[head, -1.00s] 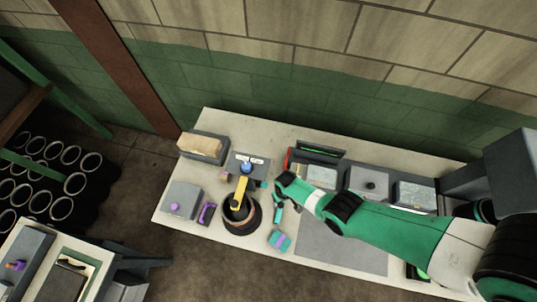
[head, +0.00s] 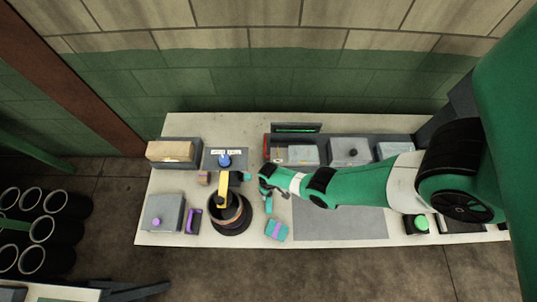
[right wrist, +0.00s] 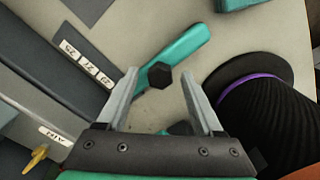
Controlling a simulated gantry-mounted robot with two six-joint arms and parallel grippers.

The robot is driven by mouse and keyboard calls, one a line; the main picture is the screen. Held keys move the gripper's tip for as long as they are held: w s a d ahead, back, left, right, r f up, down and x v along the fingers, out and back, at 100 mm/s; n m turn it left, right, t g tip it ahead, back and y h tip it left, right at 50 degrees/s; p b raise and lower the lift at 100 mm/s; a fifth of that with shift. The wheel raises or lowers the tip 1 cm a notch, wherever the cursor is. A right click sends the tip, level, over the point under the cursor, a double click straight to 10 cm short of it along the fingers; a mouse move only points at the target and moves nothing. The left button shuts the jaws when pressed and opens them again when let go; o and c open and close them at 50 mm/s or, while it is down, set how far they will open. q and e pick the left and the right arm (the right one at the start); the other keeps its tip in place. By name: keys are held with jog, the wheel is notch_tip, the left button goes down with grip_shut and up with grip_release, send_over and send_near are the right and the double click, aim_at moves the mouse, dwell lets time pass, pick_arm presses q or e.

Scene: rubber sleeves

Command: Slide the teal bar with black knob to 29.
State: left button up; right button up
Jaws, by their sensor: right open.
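The teal bar (right wrist: 180,55) lies slantwise in the right wrist view, with its black knob (right wrist: 160,75) near its lower end. A white number strip (right wrist: 85,62) with printed figures, 29 seemingly among them, runs along a grey edge to its left. My right gripper (right wrist: 160,86) is open, its two fingers on either side of the knob and apart from it in the picture. I cannot tell how far above the knob the tips are. In the head view my right gripper (head: 266,188) is over the bench; the bar shows only as a small teal piece (head: 268,205) below it.
A dark round container (head: 231,222) with a yellow piece over it stands left of the gripper; a black ribbed object with a purple band (right wrist: 268,95) is close on the right in the wrist view. A teal and purple block (head: 277,231) lies in front. A grey mat (head: 340,225) is to the right.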

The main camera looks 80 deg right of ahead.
grip_shut()
dwell(1.4)
